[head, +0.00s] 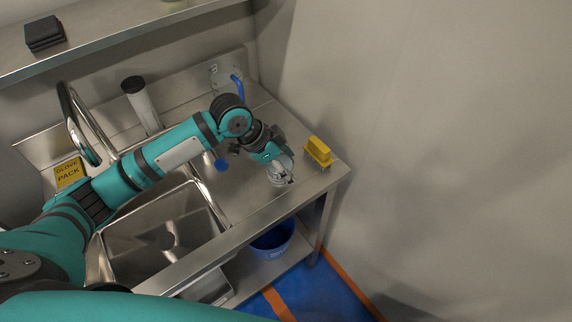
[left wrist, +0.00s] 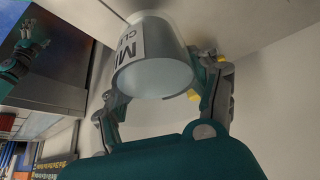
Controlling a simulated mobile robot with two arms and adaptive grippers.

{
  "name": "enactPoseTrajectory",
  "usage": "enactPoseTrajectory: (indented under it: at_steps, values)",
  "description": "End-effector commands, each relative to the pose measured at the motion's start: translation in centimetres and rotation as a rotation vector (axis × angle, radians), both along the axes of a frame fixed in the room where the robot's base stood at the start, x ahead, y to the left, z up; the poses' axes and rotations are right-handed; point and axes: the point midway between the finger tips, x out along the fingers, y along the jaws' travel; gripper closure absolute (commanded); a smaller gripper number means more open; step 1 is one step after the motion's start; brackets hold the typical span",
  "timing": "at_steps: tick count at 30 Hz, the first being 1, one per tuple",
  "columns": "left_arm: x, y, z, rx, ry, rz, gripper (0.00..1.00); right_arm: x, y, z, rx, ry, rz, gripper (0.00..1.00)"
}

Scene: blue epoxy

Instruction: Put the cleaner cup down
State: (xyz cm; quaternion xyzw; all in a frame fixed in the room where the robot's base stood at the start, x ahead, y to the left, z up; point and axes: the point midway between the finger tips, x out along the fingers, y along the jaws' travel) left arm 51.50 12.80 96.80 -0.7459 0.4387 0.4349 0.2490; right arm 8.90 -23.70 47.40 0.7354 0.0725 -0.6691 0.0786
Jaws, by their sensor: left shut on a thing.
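The cleaner cup (head: 279,177) is a pale grey cup with a dark-lettered label, only partly readable in the left wrist view (left wrist: 160,42). My left gripper (head: 277,166) is shut on it, with one finger on each side of the cup in the left wrist view (left wrist: 160,95). In the head view the cup is over the right end of the steel counter (head: 256,188), left of a yellow brush (head: 318,152). Whether its base touches the counter cannot be told.
A steel sink basin (head: 160,240) lies left of the cup, with a tap (head: 72,115) behind it. A blue bucket (head: 273,243) is below the counter.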

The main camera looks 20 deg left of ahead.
Motion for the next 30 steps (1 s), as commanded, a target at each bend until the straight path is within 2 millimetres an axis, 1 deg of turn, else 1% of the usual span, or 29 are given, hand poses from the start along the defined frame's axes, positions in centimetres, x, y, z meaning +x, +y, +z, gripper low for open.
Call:
enactPoseTrajectory:
  at_steps: [1,5,8,12,15,24,25,30]
  values:
    - [0.7,0.2,0.1,-0.001,0.0,0.002,0.77,-0.1,0.0,0.3,0.0,0.001,0.0,0.13]
    - [1.4,0.5,-0.1,-0.001,0.0,0.001,0.77,-0.1,0.0,0.4,-0.001,0.002,0.001,0.13]
    - [1.4,0.5,-0.8,-0.001,0.002,-0.001,0.77,-0.1,0.0,0.7,0.0,0.002,0.001,0.13]
    - [1.3,0.5,-2.7,0.0,0.004,0.0,0.77,-0.2,0.0,1.5,0.0,0.003,0.002,0.13]
    - [1.4,0.5,-3.5,0.0,0.0,0.001,0.77,-0.3,0.1,1.6,0.001,0.004,0.002,0.13]
    - [1.4,0.5,-3.9,0.0,-0.001,0.0,0.77,-0.4,0.2,1.4,0.002,0.006,0.002,0.13]
    - [1.4,0.5,-4.0,0.001,0.0,0.0,0.38,-0.4,0.2,1.4,0.002,0.006,0.002,0.13]
    - [1.4,0.5,-3.9,0.001,0.0,0.0,0.15,-0.4,0.3,1.4,0.004,0.005,0.002,0.13]
